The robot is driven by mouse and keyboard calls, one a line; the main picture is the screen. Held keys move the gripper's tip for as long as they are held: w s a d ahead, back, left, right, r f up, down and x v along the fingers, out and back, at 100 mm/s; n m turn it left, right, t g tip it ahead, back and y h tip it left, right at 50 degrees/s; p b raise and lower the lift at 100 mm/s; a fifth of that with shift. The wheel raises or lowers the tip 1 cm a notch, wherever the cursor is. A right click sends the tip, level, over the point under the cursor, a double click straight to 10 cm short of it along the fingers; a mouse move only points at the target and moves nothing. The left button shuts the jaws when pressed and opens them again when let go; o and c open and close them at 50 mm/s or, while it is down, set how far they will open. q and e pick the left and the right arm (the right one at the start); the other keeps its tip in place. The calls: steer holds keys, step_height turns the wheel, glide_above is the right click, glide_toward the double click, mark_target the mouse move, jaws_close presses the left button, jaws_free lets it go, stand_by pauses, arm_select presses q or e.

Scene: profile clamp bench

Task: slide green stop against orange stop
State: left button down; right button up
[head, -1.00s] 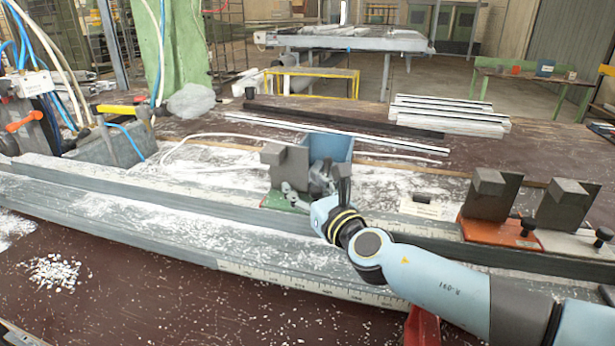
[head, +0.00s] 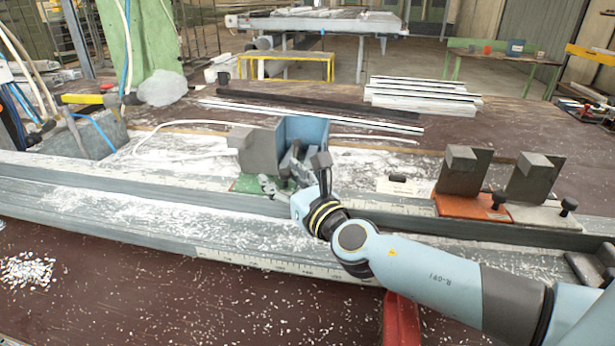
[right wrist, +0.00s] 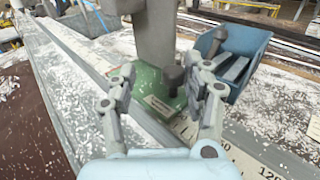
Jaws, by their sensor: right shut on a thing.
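The green stop has a green base (head: 248,184) and a grey upright block (head: 256,152). It sits on the scaled rail, left of the orange stop (head: 466,205) with a wide gap between them. My right gripper (head: 308,168) is at the right side of the green stop. In the right wrist view, its two fingers (right wrist: 168,84) are on either side of the green stop's dark knob (right wrist: 173,77), and the gripper is shut on the stop. The exact contact is partly hidden. My left gripper is not in view.
A blue bin (head: 304,130) stands just behind the green stop. A similar stop with a pale base (head: 548,218) is right of the orange one. A small dark-handled item on a pale plate (head: 398,184) lies behind the gap. White chips litter the rail (head: 120,222) and table.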

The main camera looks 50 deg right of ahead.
steer(key=shift+v, duration=1.5)
steer(key=shift+b+v, duration=0.85)
steer(key=shift+v, duration=2.2)
steer(key=shift+a, duration=0.1)
steer(key=shift+r, duration=0.1)
